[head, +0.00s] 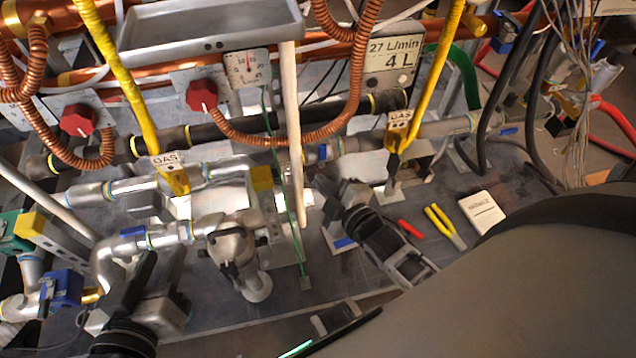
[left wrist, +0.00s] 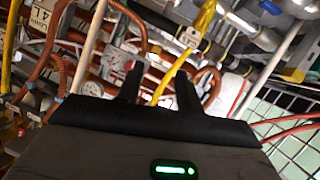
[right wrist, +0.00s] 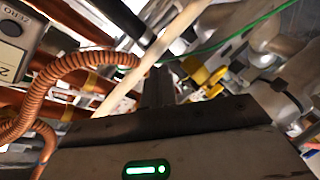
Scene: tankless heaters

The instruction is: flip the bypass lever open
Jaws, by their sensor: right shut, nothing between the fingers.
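No handle carries a readable bypass label, so I cannot tell which one is the bypass lever. A short yellow handle (head: 262,178) sits on the pipework in the middle of the head view. Yellow parts (right wrist: 205,75) also show ahead of the fingers in the right wrist view. My right gripper (head: 326,188) is shut and empty, just right of the pale upright rod and near the middle pipe; its fingers (right wrist: 158,88) are together. My left gripper (head: 165,278) is over the lower left pipework, its fingers (left wrist: 160,85) apart with nothing held between them.
A pale rod (head: 292,130) and a green cord (head: 285,190) hang between the grippers. Yellow gas pipes (head: 120,75), copper coils (head: 340,100) and red knobs (head: 202,95) crowd the back. Pliers (head: 445,226) and a white booklet (head: 482,214) lie on the bench at right.

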